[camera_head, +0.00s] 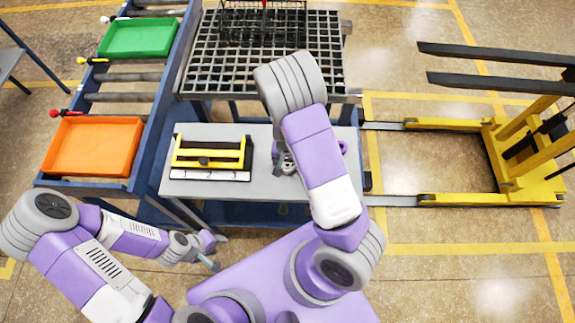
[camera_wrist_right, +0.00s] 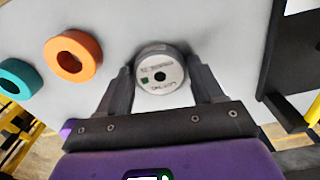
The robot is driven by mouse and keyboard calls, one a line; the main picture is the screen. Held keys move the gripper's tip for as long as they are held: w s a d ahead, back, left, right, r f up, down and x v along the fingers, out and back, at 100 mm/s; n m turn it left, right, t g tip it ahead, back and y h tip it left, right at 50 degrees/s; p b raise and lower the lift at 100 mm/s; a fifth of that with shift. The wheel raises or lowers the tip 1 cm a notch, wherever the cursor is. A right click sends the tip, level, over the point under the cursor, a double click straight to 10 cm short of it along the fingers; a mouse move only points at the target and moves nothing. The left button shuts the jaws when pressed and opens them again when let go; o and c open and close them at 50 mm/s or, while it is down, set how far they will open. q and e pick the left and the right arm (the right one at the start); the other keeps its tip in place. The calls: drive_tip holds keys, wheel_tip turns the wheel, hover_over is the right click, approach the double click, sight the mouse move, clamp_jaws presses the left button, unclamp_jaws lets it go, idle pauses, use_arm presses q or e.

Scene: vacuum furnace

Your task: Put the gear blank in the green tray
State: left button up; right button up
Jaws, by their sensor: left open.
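A round, pale-faced metal disc with a label and a small green square (camera_wrist_right: 161,77), which looks like the gear blank, lies between the fingers of my right gripper (camera_wrist_right: 162,80) in the right wrist view. The fingers flank it closely; I cannot tell whether they press on it. In the head view my right gripper (camera_head: 284,162) is low over the grey table, partly hidden by my arm. The green tray (camera_head: 138,37) is at the far upper left on a roller conveyor and looks empty. My left gripper (camera_head: 217,252) is open and empty in front of the table.
An orange tray (camera_head: 92,146) sits nearer on the conveyor. A yellow frame (camera_head: 211,153) stands on the grey table (camera_head: 200,188). Orange (camera_wrist_right: 73,56) and teal (camera_wrist_right: 17,79) rings lie near the disc. A black grid rack (camera_head: 205,65) is behind; a yellow lifter (camera_head: 500,150) stands right.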

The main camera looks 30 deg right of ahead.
drive_tip(key=c, duration=1)
drive_tip(key=shift+r, duration=0.15)
drive_tip(key=shift+c, duration=0.2)
